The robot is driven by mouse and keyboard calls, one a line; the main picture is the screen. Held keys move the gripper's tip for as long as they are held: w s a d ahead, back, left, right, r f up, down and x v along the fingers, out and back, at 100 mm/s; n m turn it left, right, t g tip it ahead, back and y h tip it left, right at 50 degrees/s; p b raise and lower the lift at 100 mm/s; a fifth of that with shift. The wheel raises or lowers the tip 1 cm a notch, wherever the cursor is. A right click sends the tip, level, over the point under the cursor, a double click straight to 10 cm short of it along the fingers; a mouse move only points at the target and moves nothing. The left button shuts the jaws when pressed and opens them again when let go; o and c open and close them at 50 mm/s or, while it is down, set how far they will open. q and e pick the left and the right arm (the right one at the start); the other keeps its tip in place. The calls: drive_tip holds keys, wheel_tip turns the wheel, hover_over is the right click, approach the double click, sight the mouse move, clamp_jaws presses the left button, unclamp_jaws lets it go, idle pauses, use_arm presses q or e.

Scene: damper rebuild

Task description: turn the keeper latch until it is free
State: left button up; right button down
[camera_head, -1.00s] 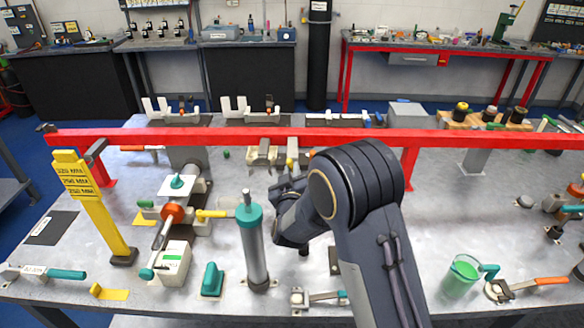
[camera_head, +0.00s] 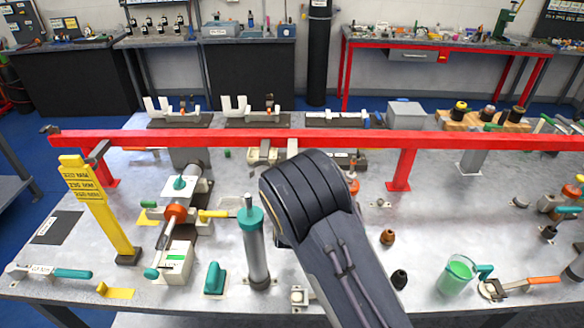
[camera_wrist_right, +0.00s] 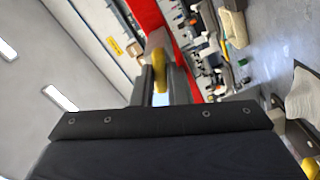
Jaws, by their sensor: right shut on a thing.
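My right gripper (camera_wrist_right: 162,88) shows in the wrist view. Its two dark fingers are shut on a yellow piece (camera_wrist_right: 160,70), which looks like the keeper latch's handle, with a pale part above it. How far the latch is turned cannot be told. In the head view my right arm comes in from the bottom and its dark forearm hides the gripper and the piece. My left gripper is not in view.
A red rail (camera_head: 230,136) crosses the grey table. Left of my arm stand a teal-topped cylinder (camera_head: 255,250) and a yellow post (camera_head: 100,215). Right of it are a brown cup (camera_head: 387,237), a black piece (camera_head: 399,279) and a green-filled jug (camera_head: 456,276).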

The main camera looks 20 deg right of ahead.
drive_tip(key=shift+n, duration=0.3)
drive_tip(key=n+p, duration=0.1)
drive_tip(key=n, duration=0.3)
drive_tip(key=c, duration=1.3)
unclamp_jaws()
drive_tip(key=v, duration=0.7)
